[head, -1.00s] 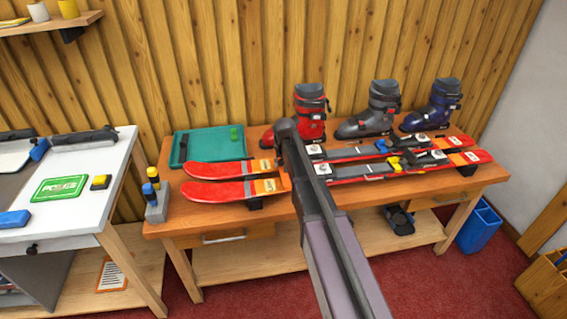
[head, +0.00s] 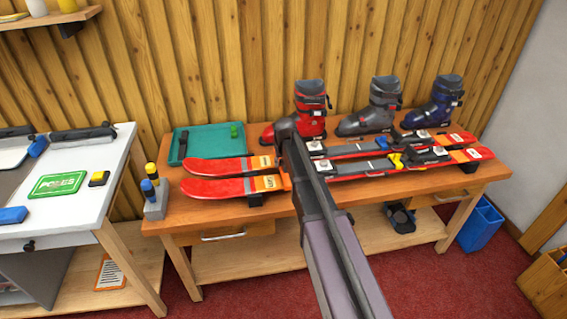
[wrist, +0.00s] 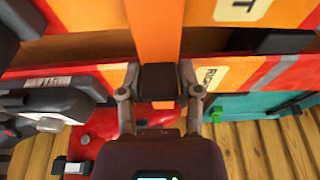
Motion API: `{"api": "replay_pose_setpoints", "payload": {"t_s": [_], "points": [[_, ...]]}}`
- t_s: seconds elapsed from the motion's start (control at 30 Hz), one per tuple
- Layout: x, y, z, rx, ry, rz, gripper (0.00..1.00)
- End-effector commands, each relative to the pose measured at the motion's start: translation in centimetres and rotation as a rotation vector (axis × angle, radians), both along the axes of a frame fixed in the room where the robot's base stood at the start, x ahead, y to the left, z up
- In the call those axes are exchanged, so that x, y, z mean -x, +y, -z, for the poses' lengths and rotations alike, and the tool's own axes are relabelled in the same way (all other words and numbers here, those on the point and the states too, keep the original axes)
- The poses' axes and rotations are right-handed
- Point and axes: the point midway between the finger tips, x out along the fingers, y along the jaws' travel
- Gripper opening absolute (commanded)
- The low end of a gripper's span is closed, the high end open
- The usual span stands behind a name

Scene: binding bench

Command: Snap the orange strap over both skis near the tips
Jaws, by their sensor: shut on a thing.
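Two red-and-orange skis lie side by side on the wooden bench, tips to the left: the near ski (head: 222,188) and the far ski (head: 215,168). In the wrist view, the near ski (wrist: 205,14) is at the top and the far ski (wrist: 240,76) below it. The orange strap (wrist: 155,30) crosses the near ski and the gap. It runs to a dark block (wrist: 160,82) between the fingertips of my gripper (wrist: 160,92). My gripper is shut on this strap end over the far ski. Whether the end touches that ski is hidden. My arm hides it in the head view.
A red boot (head: 310,110), a grey boot (head: 374,110) and a blue boot (head: 438,105) stand behind the skis. A teal tray (head: 208,138) lies behind the tips. A small holder (head: 156,207) stands left of them. A white-topped table (head: 100,210) is farther left.

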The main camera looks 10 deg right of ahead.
Motion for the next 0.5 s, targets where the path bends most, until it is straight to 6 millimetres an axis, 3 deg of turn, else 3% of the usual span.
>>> {"api": "replay_pose_setpoints", "payload": {"t_s": [0.5], "points": [[0.00,-0.04,1.01,0.000,0.000,0.000,0.00]]}}
